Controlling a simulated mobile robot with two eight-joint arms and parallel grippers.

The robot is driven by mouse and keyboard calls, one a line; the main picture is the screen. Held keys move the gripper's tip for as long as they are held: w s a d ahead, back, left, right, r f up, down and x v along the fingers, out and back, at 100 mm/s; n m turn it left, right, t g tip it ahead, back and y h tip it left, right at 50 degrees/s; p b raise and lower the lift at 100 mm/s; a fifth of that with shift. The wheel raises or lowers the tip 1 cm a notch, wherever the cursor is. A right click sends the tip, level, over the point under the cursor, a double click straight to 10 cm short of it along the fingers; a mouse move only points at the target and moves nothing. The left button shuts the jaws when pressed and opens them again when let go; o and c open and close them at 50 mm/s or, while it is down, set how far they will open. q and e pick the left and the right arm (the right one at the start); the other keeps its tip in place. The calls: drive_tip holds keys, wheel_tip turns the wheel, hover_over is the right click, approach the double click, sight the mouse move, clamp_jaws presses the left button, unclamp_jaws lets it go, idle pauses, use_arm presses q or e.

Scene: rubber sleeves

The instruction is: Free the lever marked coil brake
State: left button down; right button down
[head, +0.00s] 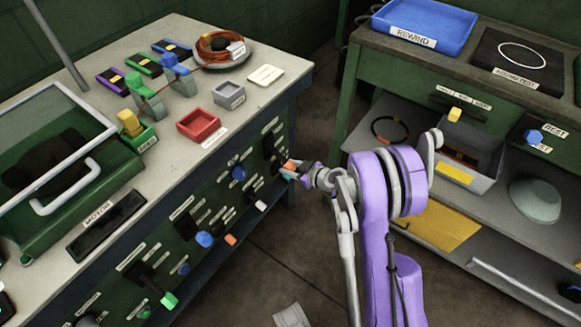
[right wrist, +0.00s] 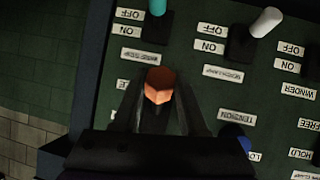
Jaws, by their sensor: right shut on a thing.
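The green front panel (head: 165,245) of the left bench carries several levers and knobs with white labels. My right gripper (head: 297,170) is at the panel's far right end, shut on an orange-tipped lever (head: 288,166). In the right wrist view the orange tip (right wrist: 160,82) stands between the two dark fingers. Labels there are upside down; the one beside this lever is too blurred to read surely. I cannot make out the words coil brake on any label. A white-tipped lever (right wrist: 266,22) and a teal-tipped lever (right wrist: 157,7) stand nearby. My left gripper is not in view.
A blue knob (head: 238,173) and a white lever tip (head: 260,206) are close to my right gripper. A red tray (head: 198,124) and a grey tray (head: 229,95) are on the bench top. A second bench with a blue tray (head: 424,25) stands right, across open floor.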

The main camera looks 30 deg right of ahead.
drive_tip(key=shift+c, duration=2.2)
unclamp_jaws()
drive_tip(key=p+v, duration=0.2)
drive_tip(key=v, duration=0.8)
drive_tip(key=shift+s, duration=0.3)
drive_tip(key=shift+r, duration=0.1)
